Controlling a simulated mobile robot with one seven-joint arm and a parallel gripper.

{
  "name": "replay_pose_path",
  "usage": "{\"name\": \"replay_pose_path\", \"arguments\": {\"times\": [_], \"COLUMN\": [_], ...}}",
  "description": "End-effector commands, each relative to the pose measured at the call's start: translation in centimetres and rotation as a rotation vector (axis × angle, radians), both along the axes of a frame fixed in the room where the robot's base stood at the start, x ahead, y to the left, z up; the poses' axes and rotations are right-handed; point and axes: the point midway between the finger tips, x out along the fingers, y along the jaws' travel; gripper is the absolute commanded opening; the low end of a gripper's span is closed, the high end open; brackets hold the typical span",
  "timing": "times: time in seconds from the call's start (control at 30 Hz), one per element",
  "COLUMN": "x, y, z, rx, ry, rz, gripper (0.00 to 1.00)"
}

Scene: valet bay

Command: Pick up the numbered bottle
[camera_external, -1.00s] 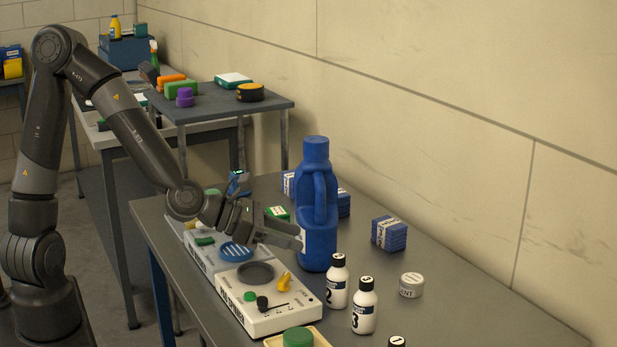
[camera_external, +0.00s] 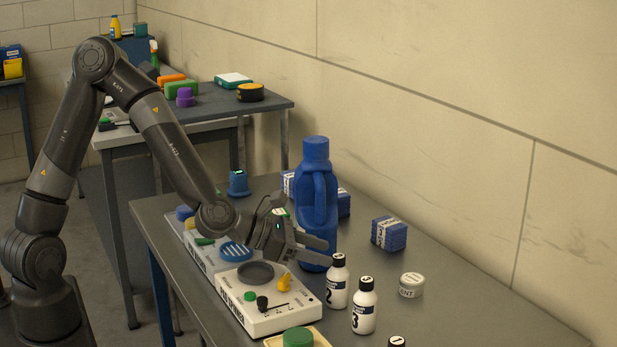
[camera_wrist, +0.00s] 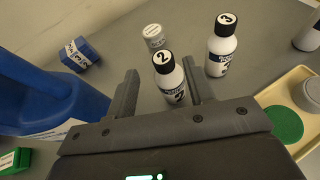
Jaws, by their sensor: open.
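Several white bottles with black numbered caps stand upright on the grey table. Bottle 2 (camera_external: 337,283) is nearest my gripper (camera_external: 328,252); bottle 3 (camera_external: 364,307) stands to its right, and bottle 1 (camera_external: 397,342) is cut off at the bottom edge. In the wrist view, bottle 2 (camera_wrist: 170,78) shows between and just beyond the fingers of my gripper (camera_wrist: 160,88), with bottle 3 (camera_wrist: 221,45) to the right. My gripper is open and empty, its fingers level with the upper part of bottle 2. I cannot tell whether a finger touches it.
A large blue jug (camera_external: 317,205) stands close beside my gripper. A white round tin (camera_external: 411,285) and a blue block stack (camera_external: 389,233) are behind the bottles. A white device (camera_external: 268,300) and a cream tray (camera_external: 322,340) lie in front. The table's right part is clear.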

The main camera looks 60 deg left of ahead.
Motion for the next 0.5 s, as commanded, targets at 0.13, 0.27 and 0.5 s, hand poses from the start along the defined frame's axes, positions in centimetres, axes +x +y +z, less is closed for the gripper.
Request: {"name": "replay_pose_path", "arguments": {"times": [0.13,0.27,0.5], "x": [1.3,2.6,3.8], "y": [-0.9,-1.7,-2.1], "z": [-0.8,-1.5,-2.0], "rx": [-0.003,-0.003,0.0], "ry": [0.002,0.002,0.001], "rz": [-0.001,-0.001,0.0], "gripper": [0.48,0.48,0.48]}}
